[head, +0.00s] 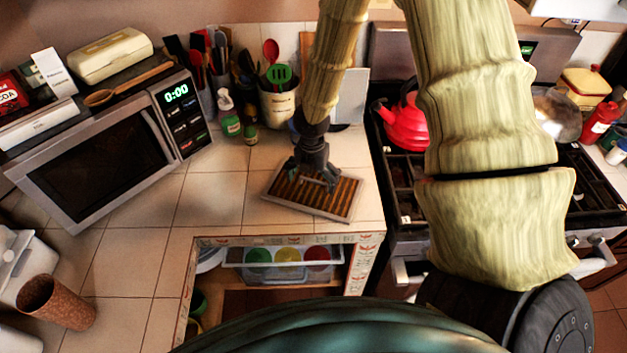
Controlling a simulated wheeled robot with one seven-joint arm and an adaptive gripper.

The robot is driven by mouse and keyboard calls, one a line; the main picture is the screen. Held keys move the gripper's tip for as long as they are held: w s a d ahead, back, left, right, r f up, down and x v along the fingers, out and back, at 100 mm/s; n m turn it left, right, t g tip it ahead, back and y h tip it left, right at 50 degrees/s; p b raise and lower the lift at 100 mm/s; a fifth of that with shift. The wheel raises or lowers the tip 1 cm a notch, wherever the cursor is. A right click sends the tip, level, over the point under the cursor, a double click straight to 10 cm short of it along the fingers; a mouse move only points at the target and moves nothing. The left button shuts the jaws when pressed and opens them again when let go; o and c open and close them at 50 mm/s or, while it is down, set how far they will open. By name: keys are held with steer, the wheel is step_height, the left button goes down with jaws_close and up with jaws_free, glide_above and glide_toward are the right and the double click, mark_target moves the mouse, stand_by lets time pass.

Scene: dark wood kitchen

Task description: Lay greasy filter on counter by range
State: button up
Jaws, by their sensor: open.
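The greasy filter (338,207), a flat rectangular panel with a pale metal frame and brown slats, lies on the tiled counter (215,200) just left of the range (400,190). My gripper (318,184) is open, pointing down at the filter's upper middle part. Its dark fingers overlap the filter in the picture, and I cannot tell whether they touch it. My arm hides part of the range and the counter behind.
A microwave (105,160) stands left on the counter. A soap bottle (228,118) and utensil crocks (279,107) stand behind the filter. A red kettle (405,122) sits on the range. An open shelf (280,290) lies below the counter edge. Tiles left of the filter are clear.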

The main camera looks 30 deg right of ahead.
mark_target(312, 191)
step_height(312, 191, up, 10)
steer(key=p, duration=0.5)
steer(key=shift+f+p, duration=0.25)
steer(key=shift+p, duration=0.15)
steer(key=shift+s+a, duration=0.1)
